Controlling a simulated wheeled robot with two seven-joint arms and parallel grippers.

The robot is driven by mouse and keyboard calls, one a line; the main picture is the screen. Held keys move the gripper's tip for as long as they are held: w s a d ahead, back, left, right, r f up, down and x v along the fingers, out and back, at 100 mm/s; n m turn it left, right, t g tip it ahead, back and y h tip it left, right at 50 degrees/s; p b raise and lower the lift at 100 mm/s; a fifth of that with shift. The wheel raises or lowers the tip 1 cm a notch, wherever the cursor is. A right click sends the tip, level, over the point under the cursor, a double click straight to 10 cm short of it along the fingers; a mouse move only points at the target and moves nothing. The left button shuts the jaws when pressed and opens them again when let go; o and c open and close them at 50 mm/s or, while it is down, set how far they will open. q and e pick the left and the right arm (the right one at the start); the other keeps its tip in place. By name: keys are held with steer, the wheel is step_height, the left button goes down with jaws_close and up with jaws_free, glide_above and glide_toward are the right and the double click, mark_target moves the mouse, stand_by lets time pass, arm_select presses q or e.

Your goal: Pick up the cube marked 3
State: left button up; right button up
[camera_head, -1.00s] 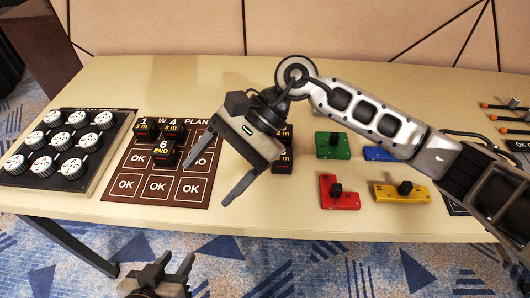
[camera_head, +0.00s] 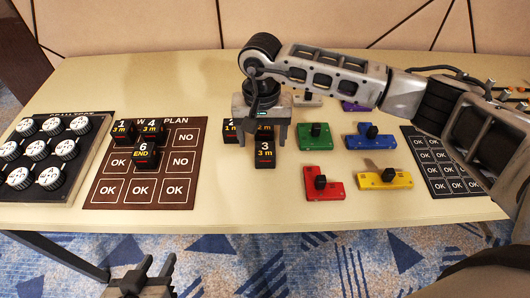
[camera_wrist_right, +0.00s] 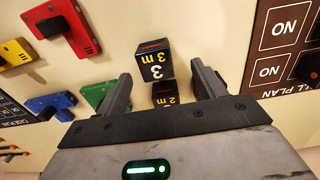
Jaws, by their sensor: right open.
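The cube marked 3 (camera_head: 265,153) is black with "3" in white and "3 m" in yellow. It stands on the table right of the brown plan board (camera_head: 110,190). My right gripper (camera_head: 262,142) is open above and around the cube area in the head view. In the right wrist view the cube marked 3 (camera_wrist_right: 154,62) shows ahead, between and beyond the two open fingers (camera_wrist_right: 163,85). A cube marked 2 (camera_wrist_right: 165,94) sits close behind it, partly hidden by the gripper. My left gripper (camera_head: 142,276) is low at the front edge, empty, with its fingers apart.
Cubes 1 (camera_head: 125,131), 4 (camera_head: 152,130) and 6 (camera_head: 146,155) stand on the board. Coloured knobbed blocks, including green (camera_head: 313,143) and red (camera_head: 326,191), lie to the right. A dial panel (camera_head: 78,155) is at far left. Table is clear in front of cube 3.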

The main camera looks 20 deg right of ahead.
mark_target(265, 149)
steer(key=shift+d+f+p, duration=0.2)
steer(key=shift+f+p, duration=0.05)
steer(key=shift+f, duration=1.2)
steer(key=shift+d+f+p, duration=0.15)
steer(key=shift+f+p, duration=0.05)
steer(key=shift+f, duration=1.25)
steer(key=c, duration=1.1)
